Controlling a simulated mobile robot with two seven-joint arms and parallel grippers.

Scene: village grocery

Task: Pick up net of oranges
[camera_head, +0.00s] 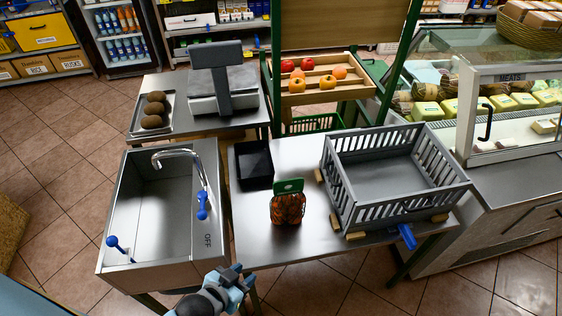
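The net of oranges (288,208) stands on the steel table (290,247), left of the grey crate. It is an orange mesh bag with a green label at its top. My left gripper (243,276) is at the bottom edge of the head view, in front of the table and below and left of the net, apart from it. Its fingers are small and seen from above, so I cannot tell whether they are open. Nothing shows held in it. My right gripper is not in view.
A grey slatted crate (345,192) stands right of the net, with a blue handle (407,236) in front. A black tray (254,164) lies behind the net. A steel sink (137,225) with a tap (187,156) is left. The table in front of the net is bare.

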